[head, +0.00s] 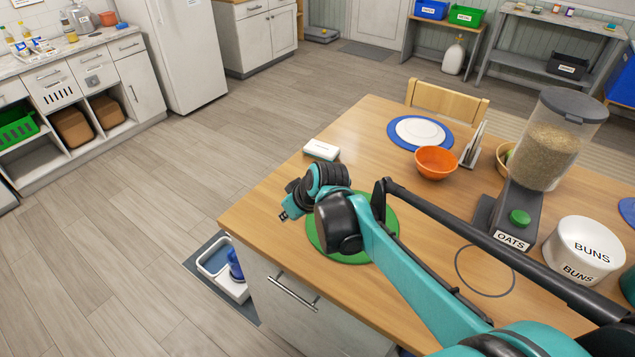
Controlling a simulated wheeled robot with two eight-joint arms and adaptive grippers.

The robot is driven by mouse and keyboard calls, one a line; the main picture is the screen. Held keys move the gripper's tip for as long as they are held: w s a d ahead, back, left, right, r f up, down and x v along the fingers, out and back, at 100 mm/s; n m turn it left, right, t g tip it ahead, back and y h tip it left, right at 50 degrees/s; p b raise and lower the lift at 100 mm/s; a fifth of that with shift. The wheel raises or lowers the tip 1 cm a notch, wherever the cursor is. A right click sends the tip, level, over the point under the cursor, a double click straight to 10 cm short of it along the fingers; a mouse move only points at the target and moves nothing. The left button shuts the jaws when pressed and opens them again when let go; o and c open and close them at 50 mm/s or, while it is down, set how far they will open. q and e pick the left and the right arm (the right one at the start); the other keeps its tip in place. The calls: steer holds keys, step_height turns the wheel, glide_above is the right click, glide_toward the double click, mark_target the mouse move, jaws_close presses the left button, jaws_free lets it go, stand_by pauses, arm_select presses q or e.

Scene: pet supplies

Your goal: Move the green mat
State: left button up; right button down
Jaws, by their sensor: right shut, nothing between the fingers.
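The green mat (328,248) is round and lies flat on the wooden table, near its left corner. My right arm reaches in from the lower right and covers much of the mat. My right gripper (290,209) hangs over the mat's left side, by the table edge. It is shut with nothing in it. I cannot tell whether its tips touch the mat or the table. My left gripper is not in view.
On the table (270,215) stand a white box (321,150), an orange bowl (436,162), a blue mat with a white plate (420,130), an oats dispenser (545,140) and a buns canister (583,250). A dark ring outline (485,270) marks bare wood right of the green mat.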

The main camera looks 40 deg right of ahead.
arm_select(q)
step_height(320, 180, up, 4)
steer(key=p, duration=0.3)
arm_select(e)
steer(key=shift+n+t+y, duration=0.4)
steer(key=shift+n+t, duration=0.1)
steer(key=shift+n, duration=0.1)
steer(key=w+d, duration=0.1)
steer(key=d, duration=0.4)
steer(key=w+d, duration=0.2)
steer(key=d, duration=0.4)
steer(key=w+d+f, duration=0.1)
steer(key=w+d, duration=0.1)
steer(key=d, duration=0.3)
steer(key=shift+d, duration=0.35)
steer(key=b+x, duration=0.3)
steer(key=x, duration=0.6)
steer(key=shift+s+f+b, duration=0.1)
steer(key=shift+b, duration=0.3)
steer(key=s, duration=0.4)
steer(key=shift+d+r+b, duration=0.3)
steer(key=shift+d+b, duration=0.05)
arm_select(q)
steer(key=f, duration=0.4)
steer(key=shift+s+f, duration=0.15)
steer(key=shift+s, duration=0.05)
arm_select(e)
steer(key=shift+w, duration=0.1)
